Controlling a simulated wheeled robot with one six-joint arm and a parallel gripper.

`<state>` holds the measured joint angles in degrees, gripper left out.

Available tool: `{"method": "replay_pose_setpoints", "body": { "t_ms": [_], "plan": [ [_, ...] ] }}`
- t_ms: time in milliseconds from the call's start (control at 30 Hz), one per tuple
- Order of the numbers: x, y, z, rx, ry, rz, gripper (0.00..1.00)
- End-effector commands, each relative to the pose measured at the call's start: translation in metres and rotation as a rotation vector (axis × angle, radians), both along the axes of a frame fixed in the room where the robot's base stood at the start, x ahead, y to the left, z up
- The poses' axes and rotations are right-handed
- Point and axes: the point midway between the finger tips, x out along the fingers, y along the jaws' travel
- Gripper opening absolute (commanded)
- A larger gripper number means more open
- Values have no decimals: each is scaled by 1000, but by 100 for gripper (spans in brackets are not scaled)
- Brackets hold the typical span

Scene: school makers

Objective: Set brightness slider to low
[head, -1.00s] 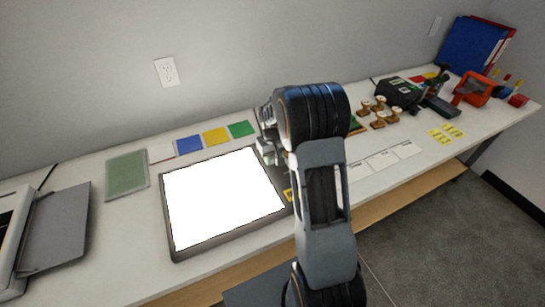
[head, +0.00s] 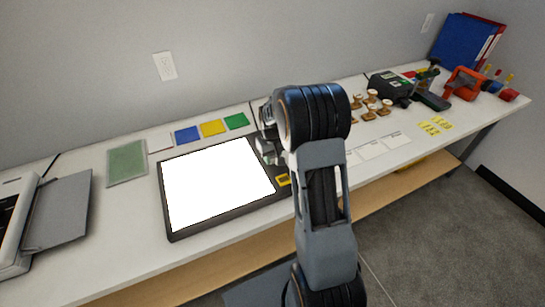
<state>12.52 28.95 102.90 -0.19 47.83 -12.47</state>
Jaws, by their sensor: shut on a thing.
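A light pad (head: 214,185) with a dark frame and a bright white glowing panel lies on the white table. A dark strip runs along its right side, with a small yellow label (head: 283,180) near the front. My gripper (head: 268,153) is over this strip, behind the label, and is mostly covered by my own wrist and arm. It is shut on the brightness slider. The slider knob and its exact position on the track are hidden behind my gripper.
Blue, yellow and green squares (head: 212,128) lie behind the pad. A green mat (head: 127,163) and a grey-lidded machine (head: 57,212) are at left. Stamps (head: 371,104), white cards (head: 378,145) and an orange tool (head: 464,83) are to the right.

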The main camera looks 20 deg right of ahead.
Motion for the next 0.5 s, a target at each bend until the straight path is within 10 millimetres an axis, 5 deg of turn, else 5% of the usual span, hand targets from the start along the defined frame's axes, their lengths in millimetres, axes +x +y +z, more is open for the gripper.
{"method": "replay_pose_setpoints", "body": {
  "t_ms": [33,67,300,500],
  "plan": [
    [-3,1,-2,5,12,0,0],
    [-3,1,-2,5,13,-1,34],
    [-3,-2,-2,5,9,-8,57],
    [-2,-3,-1,4,7,-8,57]
  ]
}}
